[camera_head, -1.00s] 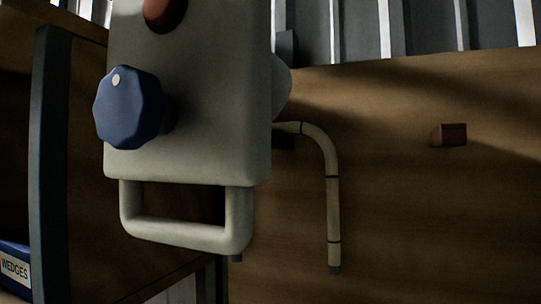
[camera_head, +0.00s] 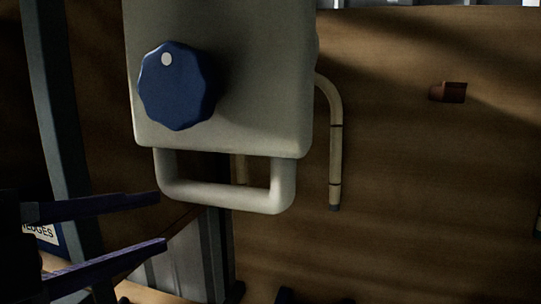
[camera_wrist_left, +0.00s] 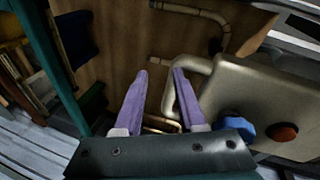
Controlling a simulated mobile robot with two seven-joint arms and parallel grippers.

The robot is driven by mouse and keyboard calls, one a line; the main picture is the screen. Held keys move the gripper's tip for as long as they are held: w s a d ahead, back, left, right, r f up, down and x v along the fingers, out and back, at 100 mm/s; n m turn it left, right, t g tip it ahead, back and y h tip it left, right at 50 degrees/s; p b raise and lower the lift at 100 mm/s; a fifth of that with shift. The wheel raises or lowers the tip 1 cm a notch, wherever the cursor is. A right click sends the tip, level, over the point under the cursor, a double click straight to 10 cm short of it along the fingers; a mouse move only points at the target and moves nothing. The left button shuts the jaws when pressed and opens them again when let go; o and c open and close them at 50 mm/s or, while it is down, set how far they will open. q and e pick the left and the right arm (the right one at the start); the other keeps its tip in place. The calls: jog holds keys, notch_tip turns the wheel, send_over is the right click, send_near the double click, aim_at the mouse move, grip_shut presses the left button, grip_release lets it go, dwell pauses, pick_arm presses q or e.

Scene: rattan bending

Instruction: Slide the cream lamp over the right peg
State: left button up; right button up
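The cream lamp (camera_head: 235,110) is a boxy body with a big blue knob and a looped handle (camera_head: 230,196) at its lower end. The wrist view shows the lamp (camera_wrist_left: 265,92) at right, with its handle right beside my left gripper's right finger. My left gripper (camera_head: 161,220) has two purple fingers spread apart and empty, left of the handle. In the wrist view the gripper (camera_wrist_left: 160,72) is open too; I cannot tell whether a finger touches the handle. The right peg (camera_head: 450,92) is a short red-brown stub on the wooden board, bare. My right gripper is out of view.
A bent rattan cane (camera_head: 336,150) hangs on the wooden board (camera_head: 430,200), partly behind the lamp. A dark upright post (camera_head: 55,110) stands at left, near a box labelled WEDGES (camera_head: 42,233). The board around the peg is clear.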

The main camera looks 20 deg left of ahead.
aim_at(209, 190)
pick_arm(q)
jog(key=d+r+m+h, duration=0.1)
jog(key=m, duration=0.1)
jog(key=d+r+m+h, duration=0.1)
jog(key=shift+s+r+m+h, duration=0.25)
jog(key=shift+s+m+h, duration=0.05)
jog(key=shift+m+h, duration=0.1)
jog(key=shift+d+r+m+h, duration=0.1)
jog(key=shift+d+m+h, duration=0.1)
jog(key=shift+m+h, duration=0.15)
jog(key=b+x, duration=0.2)
jog(key=shift+w+d+f, duration=0.15)
jog(key=shift+w+f, duration=0.05)
jog(key=p+x, duration=0.2)
jog(key=x, duration=0.3)
jog(key=shift+w+d+r, duration=0.15)
jog(key=shift+w, duration=0.15)
jog(key=shift+w+d+f+p, duration=0.15)
jog(key=shift+w+f+p, duration=0.1)
jog(key=shift+w, duration=0.1)
jog(key=shift+w+d+f+p, duration=0.15)
jog(key=shift+w+d+p, duration=0.1)
jog(key=shift+w, duration=0.15)
jog(key=shift+c, duration=0.4)
grip_shut()
